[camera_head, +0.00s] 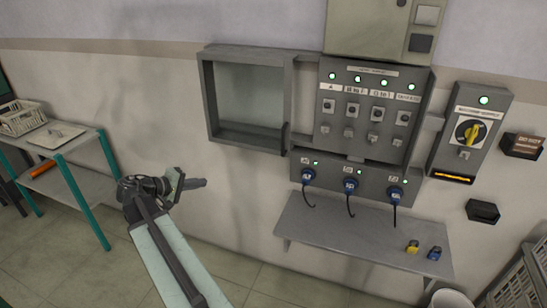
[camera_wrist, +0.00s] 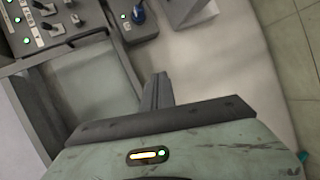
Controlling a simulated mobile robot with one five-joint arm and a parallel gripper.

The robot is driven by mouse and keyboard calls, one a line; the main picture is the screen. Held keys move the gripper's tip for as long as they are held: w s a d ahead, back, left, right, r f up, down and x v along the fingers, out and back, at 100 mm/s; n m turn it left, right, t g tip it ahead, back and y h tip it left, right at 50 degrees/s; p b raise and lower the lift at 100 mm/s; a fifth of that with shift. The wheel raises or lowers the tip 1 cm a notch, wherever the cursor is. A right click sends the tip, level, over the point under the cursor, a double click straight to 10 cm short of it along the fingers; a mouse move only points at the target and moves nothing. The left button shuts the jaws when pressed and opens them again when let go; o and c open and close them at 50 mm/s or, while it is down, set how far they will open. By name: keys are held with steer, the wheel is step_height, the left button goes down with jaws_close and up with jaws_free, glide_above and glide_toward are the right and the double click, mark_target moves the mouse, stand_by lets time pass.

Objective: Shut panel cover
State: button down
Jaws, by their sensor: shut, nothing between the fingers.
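The panel cover (camera_head: 201,100) is a grey frame with a pale, see-through window. It stands open to the left of the switch panel (camera_head: 364,143), leaving the switches uncovered. A dark upright piece shows near its lower right corner. My gripper (camera_head: 203,183) is below and left of the cover in the head view, apart from it in the picture. Its fingers are shut and empty. In the wrist view, my gripper (camera_wrist: 158,92) shows as dark fingers near the middle, with part of the cover frame (camera_wrist: 127,66) just to the left. Any contact there cannot be told.
Below the panel, a box with blue plugs (camera_head: 350,185) has hanging cables above a grey shelf (camera_head: 345,238). A teal-legged table (camera_head: 82,175) stands left. Floor between is clear.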

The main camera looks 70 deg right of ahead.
steer(key=s+d+r+g+h, duration=0.1)
steer(key=s+d+r+g, duration=0.1)
steer(key=s+d, duration=0.7)
steer(key=s+d+r+m+g+h+b, duration=0.1)
steer(key=s+d+r, duration=0.4)
steer(key=s+d, duration=0.5)
steer(key=shift+s+d+g+h, duration=0.2)
steer(key=shift+d+g+h, duration=0.45)
steer(key=shift+g, duration=0.25)
steer(key=shift+r, duration=0.1)
